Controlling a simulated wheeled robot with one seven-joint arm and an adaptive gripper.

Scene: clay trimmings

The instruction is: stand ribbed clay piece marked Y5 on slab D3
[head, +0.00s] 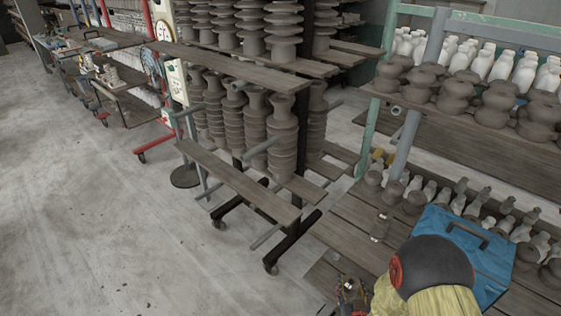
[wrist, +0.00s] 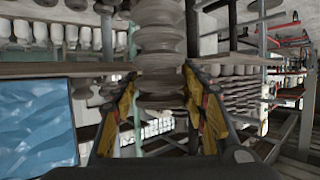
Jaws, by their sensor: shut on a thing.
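My gripper (wrist: 160,95) shows in the wrist view with its yellow-sided fingers closed on either side of a grey ribbed clay piece (wrist: 160,55). The piece rises out of the top of that picture, and I can read no Y5 mark on it. In the head view my gripper (head: 350,292) is small at the bottom edge, partly cut off beside my arm. No slab marked D3 can be read.
A blue box (head: 462,252) with a dark handle is on the bench (head: 345,238), right of my arm; blue also fills the left of the wrist view (wrist: 35,120). Clay and white pieces crowd the shelves behind. A plank rack (head: 240,182) stands left. The floor further left is clear.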

